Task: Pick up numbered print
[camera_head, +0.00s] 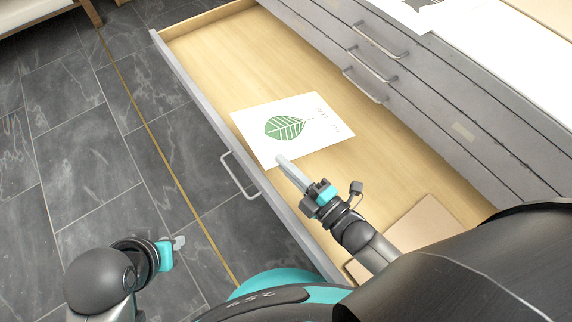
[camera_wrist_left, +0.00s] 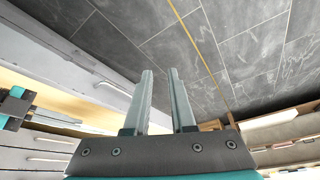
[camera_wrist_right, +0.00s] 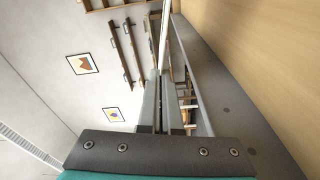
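The numbered print (camera_head: 315,122) is a white sheet with a green leaf and small lettering, over the open drawer (camera_head: 225,45) in the head view. My right gripper (camera_head: 281,160) is at the sheet's near edge, its fingers close together on that edge. In the right wrist view, the fingers (camera_wrist_right: 161,90) have only a narrow gap, and a thin pale strip, apparently the sheet edge-on, runs out from their tips. My left gripper (camera_wrist_left: 160,75) has its fingers apart and empty, over the floor outside the drawer; in the head view it is at the lower left (camera_head: 178,243).
A tan board (camera_head: 420,225) lies in the drawer's near end. The grey cabinet (camera_head: 440,110) with several handled drawers rises at right, with sheets on top. The drawer front (camera_head: 205,105) has a handle (camera_head: 240,175). Dark tiled floor (camera_head: 75,140) is clear at left.

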